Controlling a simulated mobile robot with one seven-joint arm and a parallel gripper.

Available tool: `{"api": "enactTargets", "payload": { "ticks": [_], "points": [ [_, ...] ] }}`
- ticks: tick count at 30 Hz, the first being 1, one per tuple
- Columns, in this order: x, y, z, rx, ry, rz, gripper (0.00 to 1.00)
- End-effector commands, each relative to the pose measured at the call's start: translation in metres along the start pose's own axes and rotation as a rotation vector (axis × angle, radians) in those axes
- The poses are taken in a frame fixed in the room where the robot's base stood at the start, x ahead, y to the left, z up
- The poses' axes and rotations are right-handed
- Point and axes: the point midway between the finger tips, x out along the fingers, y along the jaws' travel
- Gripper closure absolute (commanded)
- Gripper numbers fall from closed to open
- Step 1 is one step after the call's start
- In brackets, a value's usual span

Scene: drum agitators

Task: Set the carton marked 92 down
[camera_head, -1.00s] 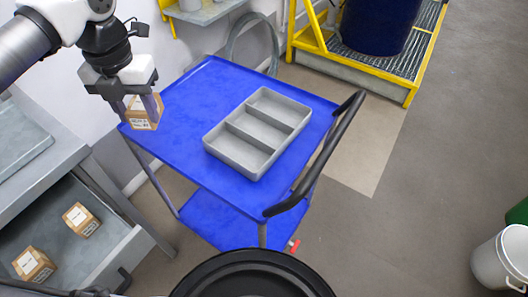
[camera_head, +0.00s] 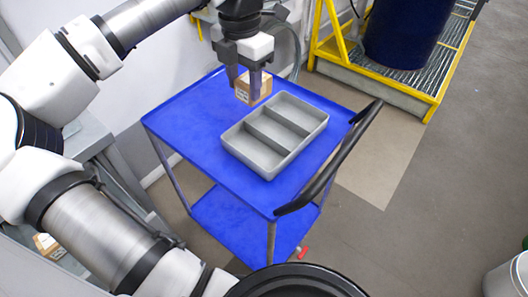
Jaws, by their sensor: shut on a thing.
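The carton (camera_head: 252,90) is a small brown box with a printed white label; the number on it is too small to read. My gripper (camera_head: 250,82) is shut on it, fingers pointing down. It holds the carton by the back left side of the grey tray (camera_head: 238,152), above the blue cart top (camera_head: 187,122). I cannot tell how high the carton is above the cart. The tray has three compartments, and all look empty.
The blue cart has a black handle (camera_head: 335,160) on its right and a lower shelf. Another carton (camera_head: 48,244) lies in the drawer at lower left, partly hidden by my arm. A yellow-framed platform (camera_head: 425,100) with a dark blue drum (camera_head: 402,35) stands behind.

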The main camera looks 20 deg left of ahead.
Motion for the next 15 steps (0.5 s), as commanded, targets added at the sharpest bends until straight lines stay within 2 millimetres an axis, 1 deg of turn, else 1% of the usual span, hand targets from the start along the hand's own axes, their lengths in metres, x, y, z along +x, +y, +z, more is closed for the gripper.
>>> {"api": "enactTargets", "payload": {
  "ticks": [1, 2, 6, 12, 15],
  "points": [
    [0.014, 0.000, 0.000, 0.001, 0.001, -0.002, 0.78],
    [0.021, 0.000, 0.000, 0.001, 0.001, -0.002, 0.78],
    [0.061, 0.000, 0.000, 0.001, 0.000, -0.003, 0.78],
    [0.114, -0.001, 0.000, 0.000, -0.001, -0.003, 0.78],
    [0.135, 0.000, 0.000, 0.000, 0.000, -0.001, 0.78]
  ]
}}
